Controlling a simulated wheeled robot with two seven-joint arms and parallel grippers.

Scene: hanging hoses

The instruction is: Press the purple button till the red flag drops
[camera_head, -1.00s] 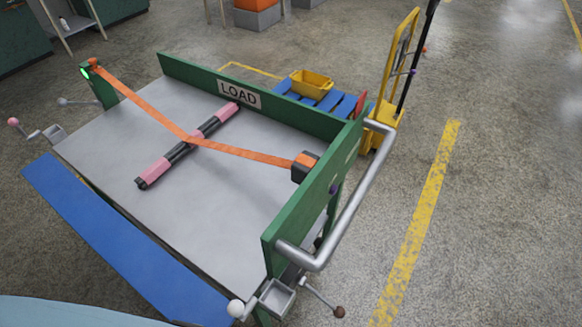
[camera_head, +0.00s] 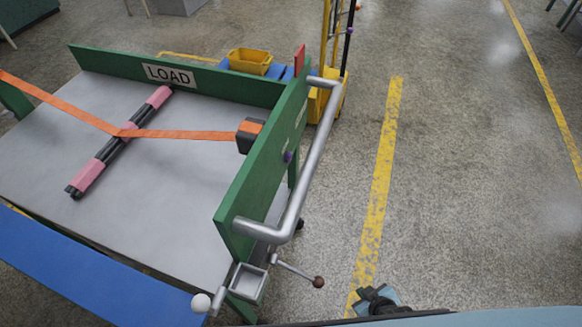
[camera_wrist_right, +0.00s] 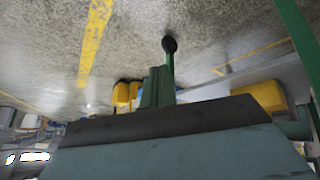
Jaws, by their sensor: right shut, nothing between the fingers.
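The purple button (camera_head: 288,157) is a small spot on the outer face of the cart's green right-hand panel (camera_head: 262,165), behind the silver handle bar. The red flag (camera_head: 299,60) stands upright at the far end of that panel. My right gripper (camera_head: 375,298) is low in the head view, right of the cart, shut and empty. It is well apart from the button and the panel. In the right wrist view a dark and teal part of my arm fills the bottom, and I cannot make out the button there. My left gripper is not in view.
The silver handle bar (camera_head: 308,170) juts out beside the panel. A lever with a brown knob (camera_head: 318,282) sticks out at the near corner. An orange strap (camera_head: 185,134) crosses a pink-and-black roll (camera_head: 118,142) on the cart. The floor to the right is open.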

